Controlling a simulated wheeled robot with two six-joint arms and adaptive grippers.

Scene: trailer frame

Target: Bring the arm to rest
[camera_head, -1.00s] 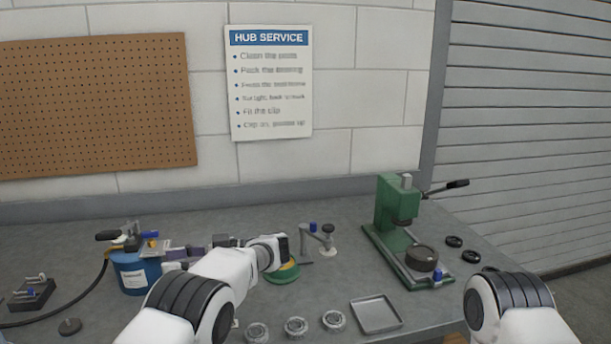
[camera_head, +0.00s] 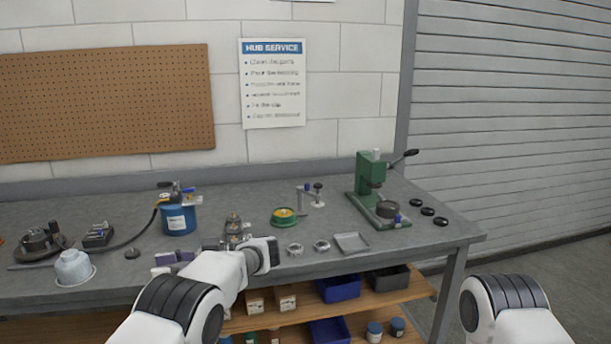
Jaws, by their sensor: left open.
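My left arm comes in from the bottom left, and its wrist bends so that the left gripper (camera_head: 168,262) points left. The gripper is open, with its purple-grey finger pads over the front part of the workbench (camera_head: 120,285). I see nothing between the fingers. The blue can (camera_head: 179,220) with a hose stands behind the gripper, apart from it. A grey metal part (camera_head: 234,228) stands just behind the gripper body, which hides its lower portion. Of my right arm only a white and black link shows at the bottom right; its gripper is out of view.
A green press (camera_head: 366,185) stands at the bench's right, with black rings beside it. A square tray (camera_head: 351,243), bearing rings and a green-yellow dish (camera_head: 284,216) lie nearer the middle. Bins fill the wooden shelf (camera_head: 410,298) below.

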